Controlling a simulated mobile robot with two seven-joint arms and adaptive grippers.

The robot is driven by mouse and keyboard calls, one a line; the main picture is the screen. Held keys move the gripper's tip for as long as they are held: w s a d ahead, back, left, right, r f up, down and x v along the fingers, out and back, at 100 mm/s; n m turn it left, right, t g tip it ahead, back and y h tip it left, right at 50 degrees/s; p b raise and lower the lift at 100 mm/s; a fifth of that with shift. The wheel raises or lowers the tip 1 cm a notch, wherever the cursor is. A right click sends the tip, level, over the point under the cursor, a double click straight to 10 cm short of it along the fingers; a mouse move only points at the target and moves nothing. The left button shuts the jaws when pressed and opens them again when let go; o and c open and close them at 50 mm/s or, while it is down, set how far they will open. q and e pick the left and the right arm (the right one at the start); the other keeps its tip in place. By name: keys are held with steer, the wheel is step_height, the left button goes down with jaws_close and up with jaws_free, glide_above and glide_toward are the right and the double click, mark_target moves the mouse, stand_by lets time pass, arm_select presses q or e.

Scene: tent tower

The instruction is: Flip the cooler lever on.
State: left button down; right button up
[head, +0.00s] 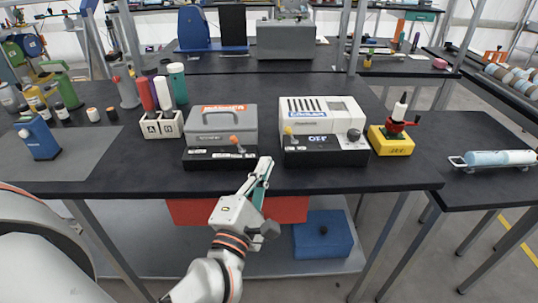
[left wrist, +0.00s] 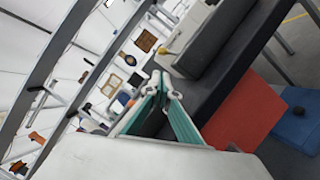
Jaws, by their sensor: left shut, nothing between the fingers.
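The cooler (head: 318,112) is a white box on a black base on the dark table, right of centre in the head view. Its base carries an "OFF" label (head: 318,138), a small lever with a yellow tip (head: 288,131) at the left, and a dark round knob (head: 354,134) at the right. My left gripper (head: 265,162) is shut and empty near the table's front edge, left of and nearer than the cooler, apart from the lever. Its green-sided fingers (left wrist: 160,80) meet at the tips in the left wrist view. My right gripper is not in view.
A grey box (head: 222,125) on a similar black base, with an orange-tipped lever (head: 234,140), stands left of the cooler. A yellow block (head: 391,143) with a red-handled part stands close on the right. A red bin (head: 285,209) and blue box (head: 323,234) sit below.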

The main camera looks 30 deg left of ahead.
mark_target(290, 135)
arm_select(q)
steer(key=x, duration=0.9)
steer(key=shift+p, duration=0.3)
steer(key=shift+r, duration=0.1)
